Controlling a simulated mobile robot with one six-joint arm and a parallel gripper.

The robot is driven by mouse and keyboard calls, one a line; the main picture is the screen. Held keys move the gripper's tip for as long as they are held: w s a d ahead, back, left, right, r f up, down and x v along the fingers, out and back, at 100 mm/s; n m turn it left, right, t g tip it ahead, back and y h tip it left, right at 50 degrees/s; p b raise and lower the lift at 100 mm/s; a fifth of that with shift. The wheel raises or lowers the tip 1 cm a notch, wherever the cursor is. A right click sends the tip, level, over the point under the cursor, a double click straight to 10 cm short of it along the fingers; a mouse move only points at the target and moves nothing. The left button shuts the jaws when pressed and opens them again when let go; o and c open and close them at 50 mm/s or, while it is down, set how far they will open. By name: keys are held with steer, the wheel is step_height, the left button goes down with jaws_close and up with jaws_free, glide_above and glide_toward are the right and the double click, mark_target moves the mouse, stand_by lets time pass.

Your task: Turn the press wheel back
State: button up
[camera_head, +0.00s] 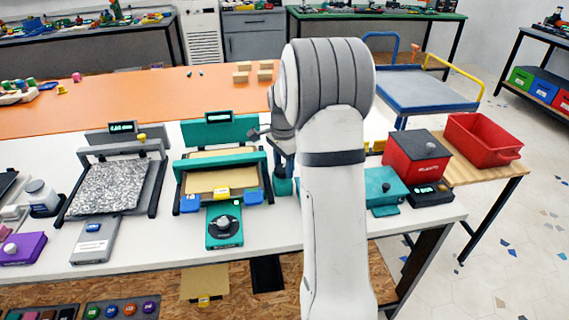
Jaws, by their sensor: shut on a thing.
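My arm rises through the middle of the view and bends down over the white table, with its wrist at the left of the arm. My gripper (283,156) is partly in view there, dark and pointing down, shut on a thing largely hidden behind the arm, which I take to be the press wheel. A small dark handle-like piece (256,133) sticks out to its left. Below it a teal part (283,186) stands on the table. The wheel's outline and the angle it is turned to cannot be made out.
Left of the arm stands a teal-framed printer (220,132) with a teal dial unit (224,226) in front. A grey printer (110,184) is further left. To the right are a teal box (384,188), a red box (415,157) and a red bin (481,140). An orange table (130,100) lies behind.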

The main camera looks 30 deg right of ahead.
steer(key=n+p, duration=0.1)
steer(key=n, duration=0.3)
steer(key=shift+n, duration=0.3)
steer(key=n, duration=0.4)
steer(key=shift+a+n, duration=0.1)
steer(key=shift+n, duration=0.2)
steer(key=n+p, duration=0.1)
steer(key=n, duration=0.2)
steer(key=shift+w+n, duration=0.1)
steer(key=shift+n, duration=0.2)
steer(key=n, duration=0.4)
steer(key=shift+a+n, duration=0.15)
steer(key=shift+n, duration=0.15)
steer(key=n, duration=0.4)
steer(key=shift+n+p, duration=0.3)
steer(key=n, duration=0.3)
steer(key=shift+a+n, duration=0.1)
steer(key=shift+n, duration=0.2)
steer(key=n, duration=0.4)
steer(key=shift+s+n, duration=0.2)
steer(key=shift+n, duration=1.6)
steer(key=shift+f, duration=0.1)
